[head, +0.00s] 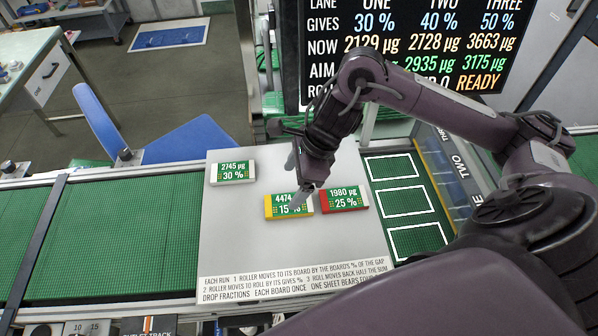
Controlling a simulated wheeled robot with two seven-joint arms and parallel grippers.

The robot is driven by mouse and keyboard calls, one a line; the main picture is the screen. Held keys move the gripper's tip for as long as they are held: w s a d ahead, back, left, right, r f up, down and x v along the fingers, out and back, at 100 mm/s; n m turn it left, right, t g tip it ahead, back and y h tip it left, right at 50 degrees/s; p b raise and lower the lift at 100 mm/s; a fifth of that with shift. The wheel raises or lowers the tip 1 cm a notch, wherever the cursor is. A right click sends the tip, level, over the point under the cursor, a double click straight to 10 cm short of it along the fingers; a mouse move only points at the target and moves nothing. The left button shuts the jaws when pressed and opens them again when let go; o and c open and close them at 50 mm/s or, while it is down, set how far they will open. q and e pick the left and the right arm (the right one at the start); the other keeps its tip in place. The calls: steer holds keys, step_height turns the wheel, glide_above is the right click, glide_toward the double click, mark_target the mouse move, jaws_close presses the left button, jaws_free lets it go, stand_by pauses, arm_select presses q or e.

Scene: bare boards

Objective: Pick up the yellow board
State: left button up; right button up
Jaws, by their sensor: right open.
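The yellow board (274,207) lies flat on a pale grey sheet, with a green face reading 4474 and 15 %. My right gripper (297,187) is over it, pointing down, with its jaws open. One finger covers part of the board's face and label. I cannot tell whether the finger touches the board. My left gripper is not in view.
A red board (344,201) marked 1980 µg, 25 % lies close on the right of the yellow one. A white board (232,172) marked 2745 µg, 30 % lies at the back left. White-outlined empty slots (418,240) lie right of the sheet (235,235). A display screen (420,50) stands behind.

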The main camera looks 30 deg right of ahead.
mark_target(279, 205)
steer(key=shift+f, duration=0.1)
steer(key=shift+w+a+f+p, duration=0.1)
steer(key=shift+a+f+p, duration=0.6)
steer(key=shift+f, duration=0.4)
steer(key=shift+p+x, duration=0.8)
steer(key=shift+x, duration=0.4)
steer(key=x, duration=0.2)
steer(key=shift+f, duration=0.3)
steer(key=shift+w, duration=0.1)
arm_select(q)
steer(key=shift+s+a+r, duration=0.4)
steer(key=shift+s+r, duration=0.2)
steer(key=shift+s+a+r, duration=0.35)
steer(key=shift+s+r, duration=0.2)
arm_select(e)
steer(key=shift+f, duration=0.1)
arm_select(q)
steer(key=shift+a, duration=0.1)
arm_select(e)
steer(key=c, duration=1.1)
